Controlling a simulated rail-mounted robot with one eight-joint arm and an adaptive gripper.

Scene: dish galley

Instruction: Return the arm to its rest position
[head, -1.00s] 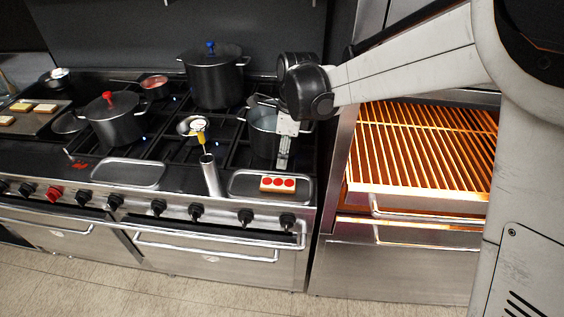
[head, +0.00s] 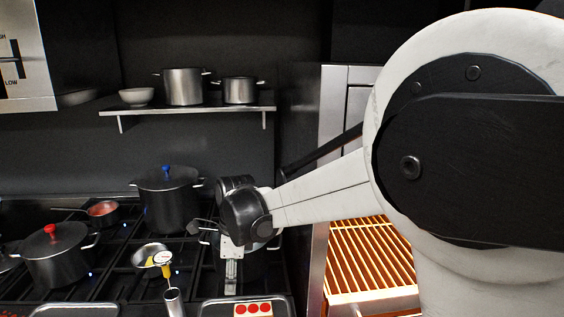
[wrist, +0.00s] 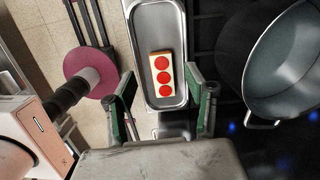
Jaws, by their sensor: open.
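My gripper (wrist: 162,112) shows in the wrist view with its two green-padded fingers spread apart and nothing between them. Beyond the fingers is a metal tray (wrist: 157,25) holding bread with three red slices (wrist: 162,75). In the head view my arm reaches in from the right, and my gripper (head: 231,278) hangs down in front of a pot on the stove. The fingertips are hard to make out there. The bread (head: 253,309) shows at the bottom edge of the head view, right of the gripper.
An open pot (wrist: 290,65) is close to the right of my gripper. A blue-knobbed pot (head: 168,198) and a red-knobbed pot (head: 56,254) stand on the stove. A glowing grill (head: 370,258) is at right. A shelf (head: 190,109) with pots hangs on the back wall.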

